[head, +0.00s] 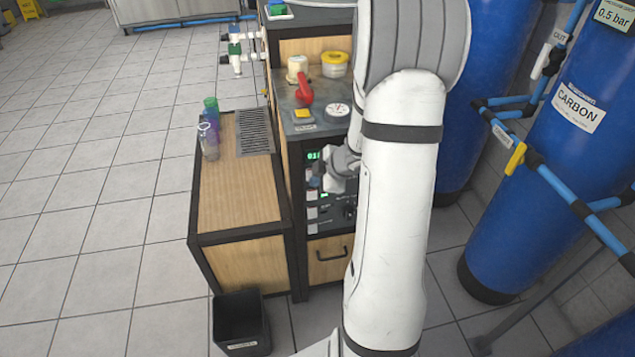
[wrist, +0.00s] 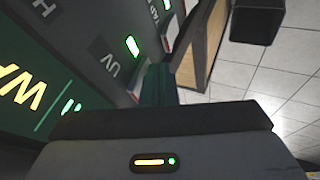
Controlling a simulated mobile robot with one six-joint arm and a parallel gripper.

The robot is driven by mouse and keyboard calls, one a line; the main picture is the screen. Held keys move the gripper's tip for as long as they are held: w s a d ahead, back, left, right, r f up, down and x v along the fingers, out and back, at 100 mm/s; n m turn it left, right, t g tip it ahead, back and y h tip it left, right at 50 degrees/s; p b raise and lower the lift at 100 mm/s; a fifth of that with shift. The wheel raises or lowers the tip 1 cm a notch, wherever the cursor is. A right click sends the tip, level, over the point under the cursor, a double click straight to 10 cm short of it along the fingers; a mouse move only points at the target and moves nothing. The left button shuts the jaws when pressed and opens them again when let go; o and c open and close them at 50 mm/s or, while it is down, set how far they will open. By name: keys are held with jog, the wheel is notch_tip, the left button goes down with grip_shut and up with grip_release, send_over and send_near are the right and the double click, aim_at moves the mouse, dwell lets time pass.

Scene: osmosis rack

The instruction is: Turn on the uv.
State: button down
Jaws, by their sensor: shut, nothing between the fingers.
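The control panel with a UV label (wrist: 112,68) fills the left of the wrist view, seen tilted. A small green light (wrist: 132,46) glows beside that label. A pale switch edge (wrist: 136,87) shows close to the label, partly hidden behind the dark finger tips. My gripper (wrist: 160,85) is shut and empty, with its tips at or very near this switch; I cannot tell whether they touch. In the head view my gripper (head: 334,182) is at the front of the rack's panel (head: 338,218), which my arm partly covers.
A second green light (wrist: 166,6) and another switch (wrist: 169,32) are farther along the panel. A wooden side cabinet (head: 240,200) stands left of the rack, with a black bin (head: 241,322) in front. Blue tanks (head: 545,150) stand right. The floor at left is clear.

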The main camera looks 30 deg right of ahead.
jog(key=shift+r, duration=0.15)
jog(key=shift+r+p, duration=0.75)
jog(key=shift+p, duration=0.3)
jog(key=s+r+p, duration=0.4)
jog(key=s+r, duration=0.3)
jog(key=s, duration=0.3)
jog(key=shift+s+d, duration=0.3)
jog(key=shift+d, duration=0.15)
